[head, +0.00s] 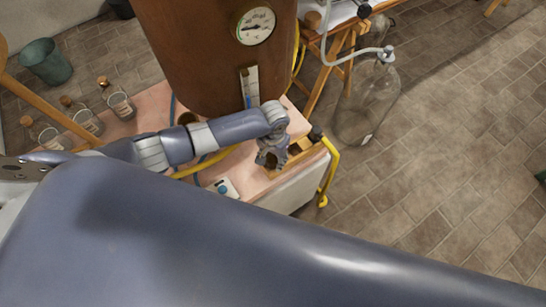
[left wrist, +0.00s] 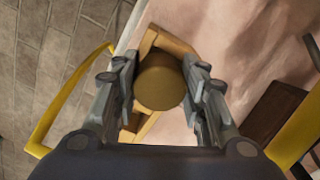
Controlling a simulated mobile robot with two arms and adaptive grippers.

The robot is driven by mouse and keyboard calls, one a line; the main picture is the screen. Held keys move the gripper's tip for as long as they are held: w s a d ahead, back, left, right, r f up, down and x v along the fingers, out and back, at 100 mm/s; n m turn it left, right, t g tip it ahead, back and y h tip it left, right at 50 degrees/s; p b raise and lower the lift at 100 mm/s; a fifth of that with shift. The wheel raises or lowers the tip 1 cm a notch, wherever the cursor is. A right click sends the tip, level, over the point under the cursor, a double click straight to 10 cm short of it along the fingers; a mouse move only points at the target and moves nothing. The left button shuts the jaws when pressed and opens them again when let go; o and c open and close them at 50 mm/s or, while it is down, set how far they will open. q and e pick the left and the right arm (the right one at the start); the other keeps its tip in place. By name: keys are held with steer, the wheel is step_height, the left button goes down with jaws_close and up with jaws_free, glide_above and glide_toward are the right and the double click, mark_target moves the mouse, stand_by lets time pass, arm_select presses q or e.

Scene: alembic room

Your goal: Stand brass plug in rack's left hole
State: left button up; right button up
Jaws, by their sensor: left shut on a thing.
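My left gripper (head: 269,160) is over the front right corner of the pink-topped table. In the left wrist view its two fingers are on either side of a round brass plug (left wrist: 160,82), seen end-on, and are shut on it. The wooden rack (head: 311,154) is under and beside the gripper in the head view, partly covered by it. In the left wrist view part of the rack (left wrist: 150,38) shows behind the plug. The left hole cannot be made out, and I cannot tell whether the plug touches the rack. My right gripper is not in view.
A large copper vessel (head: 190,50) with a dial (head: 256,25) stands close behind my left arm. A yellow hose (head: 331,165) bends around the table's corner. A glass bottle (head: 368,105) stands on the floor to the right. Labelled flasks (head: 88,122) stand at the left.

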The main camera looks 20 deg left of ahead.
mark_target(273, 157)
arm_select(q)
steer(key=shift+f, duration=0.1)
steer(key=o, duration=1.2)
steer(key=shift+o, duration=0.2)
steer(key=shift+r+p, duration=3.5)
steer(key=shift+p, duration=0.45)
